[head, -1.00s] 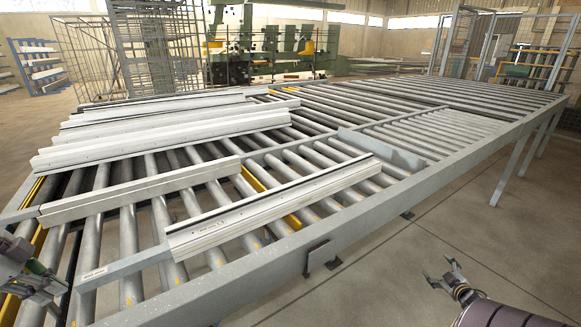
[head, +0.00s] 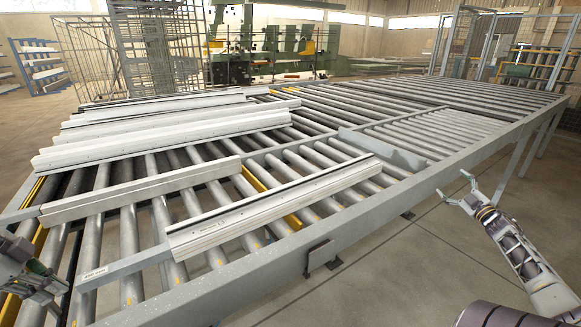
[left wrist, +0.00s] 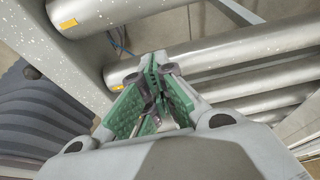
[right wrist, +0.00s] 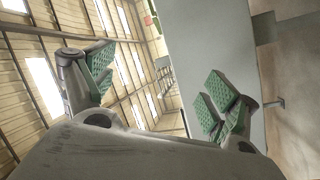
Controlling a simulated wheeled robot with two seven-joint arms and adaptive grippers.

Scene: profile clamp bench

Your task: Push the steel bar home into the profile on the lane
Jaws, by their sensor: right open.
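The profile on the lane (head: 270,205) is a long white length lying diagonally on the near rollers. The steel bar (head: 125,268) is a flat grey strip with a small label, sticking out of the profile's left end; how deep it reaches inside is hidden. My left gripper (head: 58,290) is low at the left edge, a little left of the bar's outer end and apart from it. In the left wrist view its green-padded fingers (left wrist: 153,75) meet at the tips, with nothing seen between them.
Another profile (head: 150,190) with a grey bar (head: 22,215) at its left end lies behind. Several white profiles (head: 160,130) lie further back. A grey plate (head: 380,149) stands past the lane profile's right end. The near rail (head: 260,255) borders the rollers.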

